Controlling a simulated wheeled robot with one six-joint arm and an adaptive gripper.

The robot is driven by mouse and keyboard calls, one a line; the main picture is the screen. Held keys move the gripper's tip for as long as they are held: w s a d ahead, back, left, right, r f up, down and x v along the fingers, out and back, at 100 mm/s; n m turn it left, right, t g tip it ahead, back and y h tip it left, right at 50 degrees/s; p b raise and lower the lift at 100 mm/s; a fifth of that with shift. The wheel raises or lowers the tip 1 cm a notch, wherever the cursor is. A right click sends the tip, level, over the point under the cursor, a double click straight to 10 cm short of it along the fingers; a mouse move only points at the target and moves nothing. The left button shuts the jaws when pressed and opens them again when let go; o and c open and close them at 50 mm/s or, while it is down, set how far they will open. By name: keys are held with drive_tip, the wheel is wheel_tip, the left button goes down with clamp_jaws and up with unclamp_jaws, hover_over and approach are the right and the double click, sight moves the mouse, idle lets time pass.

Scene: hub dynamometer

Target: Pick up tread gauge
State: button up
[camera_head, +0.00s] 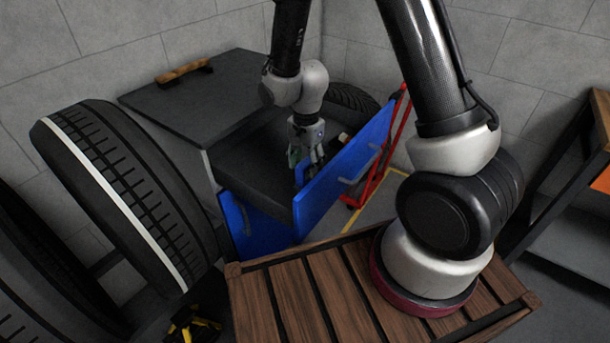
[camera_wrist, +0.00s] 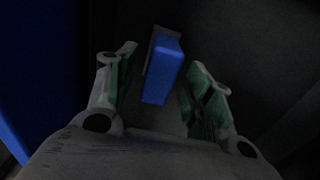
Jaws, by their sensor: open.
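In the wrist view a small blue block-like object with a grey strip along its left side, which looks like the tread gauge (camera_wrist: 162,70), lies on a dark surface. My gripper (camera_wrist: 160,75) is open, with one green-padded finger on each side of the gauge and a gap on both sides. In the head view my gripper (camera_head: 306,150) reaches down into the dark drawer of a blue-fronted cabinet. How far the fingers are above the drawer floor is hard to tell.
The blue drawer front (camera_head: 345,168) stands close on the right of my gripper; blue also fills the wrist view's left edge. The dark cabinet top (camera_head: 200,100) has a brown-handled item (camera_head: 184,72). A large tire (camera_head: 125,190) stands at left. A red frame (camera_head: 385,155) is behind.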

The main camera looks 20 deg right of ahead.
sight(305, 174)
wheel_tip(305, 174, down, 4)
drive_tip(key=shift+s+a+f, duration=0.1)
drive_tip(key=shift+f, duration=0.05)
drive_tip(key=c, duration=1.1)
drive_tip(key=shift+c, duration=0.2)
